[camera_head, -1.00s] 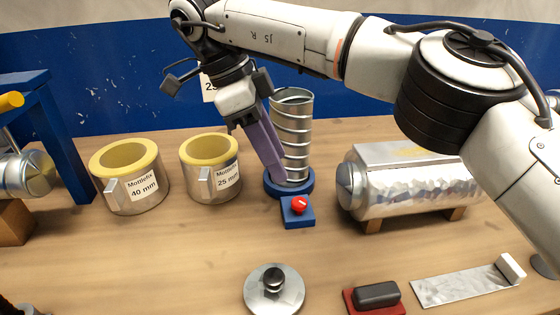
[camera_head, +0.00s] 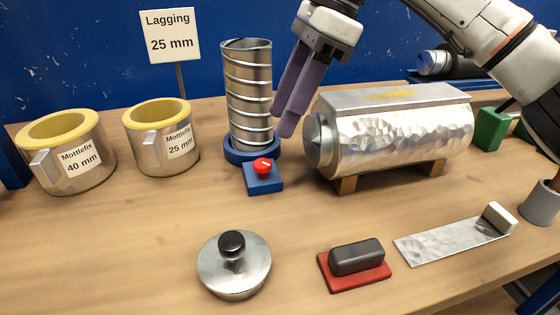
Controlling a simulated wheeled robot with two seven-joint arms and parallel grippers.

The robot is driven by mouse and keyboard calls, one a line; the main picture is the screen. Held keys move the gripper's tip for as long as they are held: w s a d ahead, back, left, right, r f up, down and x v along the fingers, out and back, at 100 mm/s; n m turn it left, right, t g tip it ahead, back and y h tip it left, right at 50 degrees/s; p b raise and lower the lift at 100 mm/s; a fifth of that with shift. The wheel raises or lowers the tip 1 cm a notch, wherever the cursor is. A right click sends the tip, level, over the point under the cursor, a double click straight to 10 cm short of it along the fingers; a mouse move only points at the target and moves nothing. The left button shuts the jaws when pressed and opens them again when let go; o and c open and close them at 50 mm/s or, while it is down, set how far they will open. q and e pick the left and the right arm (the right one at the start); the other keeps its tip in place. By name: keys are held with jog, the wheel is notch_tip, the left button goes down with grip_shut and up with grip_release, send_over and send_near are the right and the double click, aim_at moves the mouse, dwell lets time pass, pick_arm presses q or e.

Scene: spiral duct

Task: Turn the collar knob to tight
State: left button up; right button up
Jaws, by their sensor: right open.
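The collar knob (camera_head: 263,166) is small and red with a pale mark, on a blue block at the front of a blue collar (camera_head: 252,150). The collar sits around the foot of an upright spiral metal duct (camera_head: 249,95). My right gripper (camera_head: 282,118) has purple fingers pointing down. It is open and empty, just right of the duct, above and behind the knob and apart from it. My left gripper is not in view.
An insulated metal cylinder (camera_head: 395,138) lies on wooden blocks to the right. Two yellow-rimmed pots, the 40 mm (camera_head: 68,160) and 25 mm (camera_head: 162,145), stand left. A round lid (camera_head: 234,272), a red-based black block (camera_head: 356,262) and a metal strip (camera_head: 440,242) lie in front. Bare wood surrounds the knob's front.

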aim_at(263, 162)
jog(key=b+x, duration=0.1)
jog(key=x, duration=0.6)
jog(key=shift+f, duration=0.3)
jog(key=shift+s+a+f, duration=0.1)
jog(key=shift+a+f, duration=0.2)
jog(key=shift+f, duration=0.35)
jog(key=c, duration=1)
jog(key=shift+c, duration=0.2)
